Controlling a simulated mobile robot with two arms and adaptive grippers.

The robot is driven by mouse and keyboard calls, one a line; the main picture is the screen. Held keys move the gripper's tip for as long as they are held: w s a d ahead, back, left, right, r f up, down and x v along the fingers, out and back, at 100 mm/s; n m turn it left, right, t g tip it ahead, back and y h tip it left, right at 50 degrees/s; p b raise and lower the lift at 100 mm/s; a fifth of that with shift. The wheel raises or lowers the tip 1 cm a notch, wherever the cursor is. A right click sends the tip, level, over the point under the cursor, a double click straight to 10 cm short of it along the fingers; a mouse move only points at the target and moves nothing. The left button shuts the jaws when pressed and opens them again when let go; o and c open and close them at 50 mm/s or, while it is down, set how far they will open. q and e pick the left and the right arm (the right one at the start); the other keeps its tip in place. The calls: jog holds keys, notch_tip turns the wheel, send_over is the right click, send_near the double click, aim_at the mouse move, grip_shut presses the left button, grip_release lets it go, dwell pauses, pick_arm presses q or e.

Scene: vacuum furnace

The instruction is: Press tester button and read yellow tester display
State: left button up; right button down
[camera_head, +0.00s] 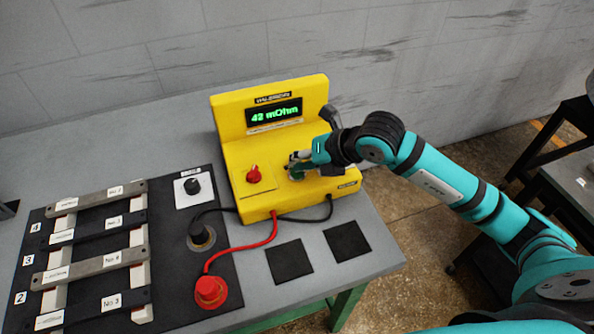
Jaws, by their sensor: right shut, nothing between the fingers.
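The yellow tester (235,150) stands on the grey table. Its display (274,115) is lit and reads "42 mOhm" in green. A red knob (254,174) sits on the left of its lower face. My right gripper (295,172) is shut and empty, with its fingertips at the green button area right of the red knob. The fingertips cover most of that spot, so I cannot tell whether the button is pressed in. My left gripper is not in view.
A black mat (180,290) at the left carries several numbered bars (97,262) on white rails, a black knob (192,186) and a red plug (210,291). Red and black cables run to the tester. Two black squares (289,262) lie in front of it.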

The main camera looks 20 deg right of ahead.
jog(key=shift+f, duration=0.15)
dwell(0.3)
jog(key=shift+r+p, duration=0.35)
jog(key=shift+r, duration=0.5)
jog(key=shift+r+p, duration=1.6)
jog(key=shift+r, duration=0.95)
jog(key=shift+f, duration=0.1)
